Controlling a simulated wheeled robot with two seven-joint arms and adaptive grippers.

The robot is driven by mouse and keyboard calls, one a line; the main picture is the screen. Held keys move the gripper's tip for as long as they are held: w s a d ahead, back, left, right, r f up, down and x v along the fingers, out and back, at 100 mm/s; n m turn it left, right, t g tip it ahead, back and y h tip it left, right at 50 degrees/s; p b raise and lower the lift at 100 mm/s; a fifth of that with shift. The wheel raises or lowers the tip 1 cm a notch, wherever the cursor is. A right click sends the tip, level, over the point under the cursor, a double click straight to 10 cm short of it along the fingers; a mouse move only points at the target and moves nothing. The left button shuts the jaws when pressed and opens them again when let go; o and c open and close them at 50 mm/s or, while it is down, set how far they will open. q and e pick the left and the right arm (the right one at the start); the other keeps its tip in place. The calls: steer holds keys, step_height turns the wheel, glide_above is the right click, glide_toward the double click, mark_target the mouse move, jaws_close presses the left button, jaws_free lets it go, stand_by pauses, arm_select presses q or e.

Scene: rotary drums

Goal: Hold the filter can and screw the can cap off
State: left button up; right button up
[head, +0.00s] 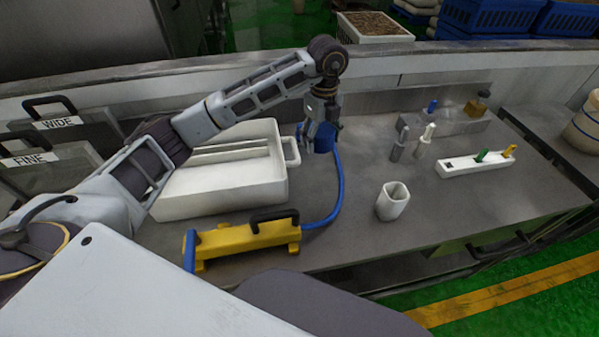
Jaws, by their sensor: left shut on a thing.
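A blue cylinder (325,144) stands on the grey worktop just right of the white tray, with a blue hose running from it. It looks like the filter can; I cannot make out its cap apart from its body. My left gripper (318,130) points down from above and is shut on the blue cylinder, partly hiding it. The hose (338,195) curves down to a yellow unit (248,240) with a black handle at the front of the worktop. My right gripper is not in view.
A white tray (275,187) with a side handle lies left of the cylinder. A white cup (393,203) stands to the right. A white block (462,166) with green and yellow pegs is farther right. Small grey and white fittings stand behind the cup. Worktop around the cup is clear.

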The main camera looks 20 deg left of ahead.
arm_select(q)
steer(key=shift+w+a+r, duration=0.1)
steer(key=shift+w+a, duration=0.05)
steer(key=shift+a, duration=0.05)
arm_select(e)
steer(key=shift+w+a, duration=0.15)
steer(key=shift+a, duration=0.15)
arm_select(q)
steer(key=p, duration=0.2)
glide_above(316, 183)
step_height(316, 183, down, 13)
steer(key=shift+r, duration=0.15)
steer(key=shift+f, duration=0.75)
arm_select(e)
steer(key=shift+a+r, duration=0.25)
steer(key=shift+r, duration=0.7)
arm_select(q)
steer(key=shift+f, duration=1.9)
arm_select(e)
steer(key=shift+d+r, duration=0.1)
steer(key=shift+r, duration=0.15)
